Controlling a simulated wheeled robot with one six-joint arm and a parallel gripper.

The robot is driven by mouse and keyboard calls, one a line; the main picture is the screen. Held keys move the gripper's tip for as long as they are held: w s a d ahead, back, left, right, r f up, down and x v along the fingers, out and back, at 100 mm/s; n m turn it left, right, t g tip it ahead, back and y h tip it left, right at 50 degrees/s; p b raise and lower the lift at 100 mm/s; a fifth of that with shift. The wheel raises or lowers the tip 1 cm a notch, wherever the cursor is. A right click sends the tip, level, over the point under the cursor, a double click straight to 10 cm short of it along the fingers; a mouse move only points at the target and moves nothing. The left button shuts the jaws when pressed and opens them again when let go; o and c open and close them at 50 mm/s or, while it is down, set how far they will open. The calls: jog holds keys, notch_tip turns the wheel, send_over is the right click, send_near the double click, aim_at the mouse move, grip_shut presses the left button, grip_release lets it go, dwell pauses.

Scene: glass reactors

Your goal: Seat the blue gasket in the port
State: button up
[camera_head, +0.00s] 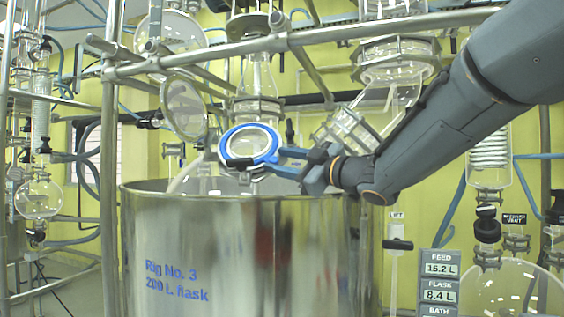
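The blue gasket (229,137) is a bright blue ring, facing me nearly flat-on, just above the rim of the large steel vessel. A pale round glass face with a light inner ring shows through its middle; this looks like the port (250,143). I cannot tell whether the gasket is seated against it or stands in front of it. My gripper (272,160) reaches in from the right, with its fingers at the ring's right and lower edge. A black piece covers the ring's lower left. I cannot tell whether the fingers clamp the ring or only lie against it.
The polished steel vessel (210,250) fills the lower middle. Metal rails (300,38) cross above, with an upright post (110,200) at left. A round glass disc (184,108) stands left of the gasket. Clamped glassware (345,130) hangs close behind my wrist. A readout panel (439,285) is lower right.

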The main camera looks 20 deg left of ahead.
jog(key=b+v, duration=0.2)
jog(key=v, duration=0.6)
dwell(0.7)
